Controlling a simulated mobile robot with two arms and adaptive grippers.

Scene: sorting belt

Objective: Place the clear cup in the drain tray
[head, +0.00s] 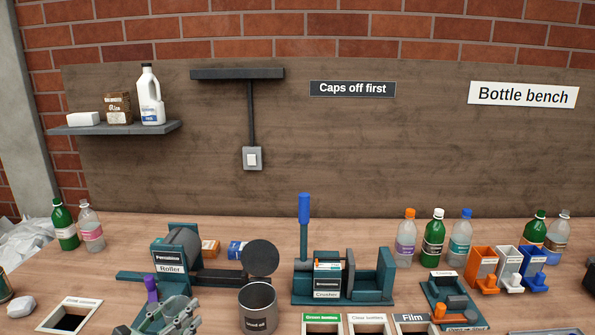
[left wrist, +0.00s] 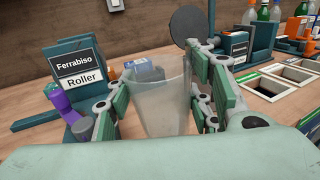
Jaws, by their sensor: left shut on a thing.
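In the left wrist view a clear, see-through cup (left wrist: 160,105) stands upright between the finger pads of my left gripper (left wrist: 157,92). The gripper is shut on the cup's sides. In the head view my left gripper (head: 182,316) is at the bottom edge, in front of the roller and left of the used oil can. I cannot make out the cup there. I cannot pick out a drain tray in either view. My right gripper is not in view.
The roller (head: 170,268), its label reading Roller, stands behind the gripper. A used oil can (head: 257,310) with a raised round lid (head: 260,257) is to the right. The crusher (head: 326,288) and labelled bin openings (head: 368,325) lie further right. Bottles line the back.

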